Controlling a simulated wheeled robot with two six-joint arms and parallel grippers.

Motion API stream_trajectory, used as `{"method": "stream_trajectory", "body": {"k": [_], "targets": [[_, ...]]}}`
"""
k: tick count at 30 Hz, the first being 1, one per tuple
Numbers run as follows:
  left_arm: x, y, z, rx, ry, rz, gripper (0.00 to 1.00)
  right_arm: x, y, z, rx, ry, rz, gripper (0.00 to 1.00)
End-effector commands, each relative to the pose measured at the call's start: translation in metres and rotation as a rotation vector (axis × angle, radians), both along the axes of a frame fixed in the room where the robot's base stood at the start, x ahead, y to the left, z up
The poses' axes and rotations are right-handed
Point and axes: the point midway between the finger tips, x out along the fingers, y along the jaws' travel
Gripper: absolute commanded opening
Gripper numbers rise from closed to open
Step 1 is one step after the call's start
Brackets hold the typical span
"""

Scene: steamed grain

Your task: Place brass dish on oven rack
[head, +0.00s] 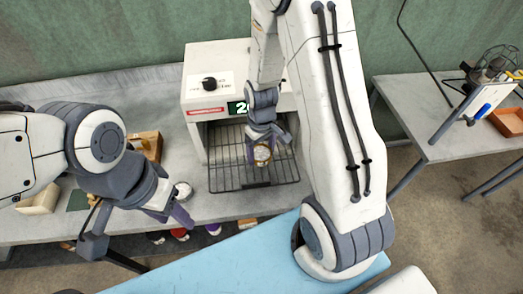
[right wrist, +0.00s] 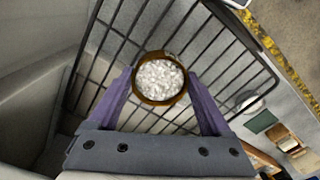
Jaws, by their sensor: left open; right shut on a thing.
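The brass dish (right wrist: 160,79) is round with a brass rim and is filled with white grain. My right gripper (right wrist: 160,90) is shut on it, one purple finger on each side. The dish (head: 262,154) is over the oven rack (head: 226,180), a black wire grid drawn out of the white oven (head: 196,94). I cannot tell whether the dish touches the wires. The rack also shows under the dish in the right wrist view (right wrist: 100,62). My left gripper (head: 170,211) is open and empty above the table's front, left of the rack.
A small round metal item (head: 183,190) is on the grey table (head: 165,110) close to my left gripper. A wooden box (head: 148,143) and other items are at the left. A blue surface (head: 245,262) lies in front. A second table (head: 420,100) with equipment stands at the right.

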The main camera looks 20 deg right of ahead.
Motion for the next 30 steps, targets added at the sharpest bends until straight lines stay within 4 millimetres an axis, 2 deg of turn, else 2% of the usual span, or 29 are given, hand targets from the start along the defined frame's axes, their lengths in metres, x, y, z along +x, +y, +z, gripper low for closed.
{"method": "stream_trajectory", "body": {"k": [1, 2, 3, 9, 14, 30], "targets": [[0.000, 0.000, -0.002, 0.000, 0.000, 0.000, 0.50, 0.000, 0.000, -0.002, 0.000, 0.000, 0.000, 0.87], [0.000, 0.000, -0.001, 0.000, 0.000, 0.000, 0.50, 0.000, 0.000, -0.001, 0.000, 0.000, 0.000, 0.98], [0.000, 0.000, -0.001, 0.000, 0.000, 0.000, 0.50, 0.000, 0.000, -0.001, 0.000, 0.000, 0.000, 1.00], [0.000, 0.000, 0.000, 0.000, 0.000, 0.000, 0.50, 0.000, 0.000, -0.001, 0.000, 0.001, 0.000, 1.00], [0.000, 0.000, -0.001, 0.000, 0.000, 0.000, 0.50, 0.001, 0.000, 0.008, 0.000, -0.003, 0.000, 1.00], [0.000, 0.000, -0.016, 0.000, 0.000, -0.001, 0.50, 0.001, 0.000, 0.107, 0.000, -0.004, 0.000, 1.00]]}}
